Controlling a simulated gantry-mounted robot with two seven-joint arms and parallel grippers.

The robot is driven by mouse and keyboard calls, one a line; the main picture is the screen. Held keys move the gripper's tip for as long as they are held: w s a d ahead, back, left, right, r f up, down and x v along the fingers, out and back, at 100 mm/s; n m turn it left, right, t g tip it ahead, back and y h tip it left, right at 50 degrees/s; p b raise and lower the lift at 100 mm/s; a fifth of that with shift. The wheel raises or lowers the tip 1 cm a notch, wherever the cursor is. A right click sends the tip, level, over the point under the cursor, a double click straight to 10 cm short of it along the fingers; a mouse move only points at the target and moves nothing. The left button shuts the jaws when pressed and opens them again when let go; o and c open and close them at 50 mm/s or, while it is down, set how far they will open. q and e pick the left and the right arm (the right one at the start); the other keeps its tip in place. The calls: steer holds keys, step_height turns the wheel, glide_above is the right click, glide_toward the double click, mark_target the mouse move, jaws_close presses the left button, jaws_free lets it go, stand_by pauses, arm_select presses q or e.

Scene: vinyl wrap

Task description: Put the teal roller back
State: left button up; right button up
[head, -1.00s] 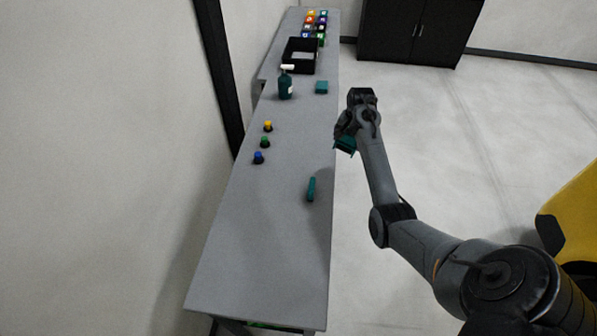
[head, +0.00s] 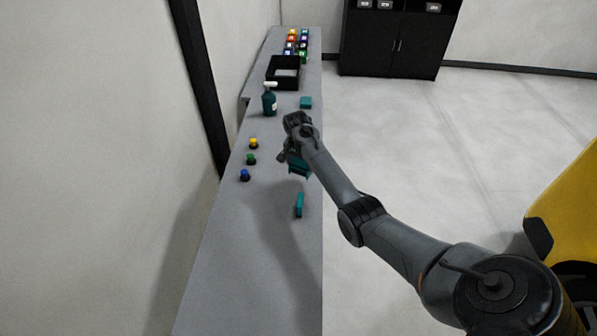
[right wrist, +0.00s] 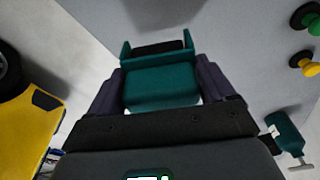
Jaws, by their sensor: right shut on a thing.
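My right gripper (head: 294,156) is shut on the teal roller (head: 299,167) and holds it above the grey table, near its right edge. In the right wrist view the roller (right wrist: 160,86) sits between the two fingers, its teal frame around a dark roll. A slim teal tool (head: 299,204) lies on the table just nearer than the gripper. A flat teal block (head: 306,102) lies farther back by the right edge. My left gripper is not in view.
A dark teal spray bottle (head: 269,103) stands behind yellow, green and blue knobs (head: 250,160) along the table's left side. A black open tray (head: 271,82) and several colourful small items (head: 298,42) are at the far end. The near table is clear.

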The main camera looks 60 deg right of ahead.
mark_target(298, 166)
steer(key=shift+w+a+f, duration=0.25)
steer(key=shift+f, duration=1.95)
steer(key=shift+f, duration=0.1)
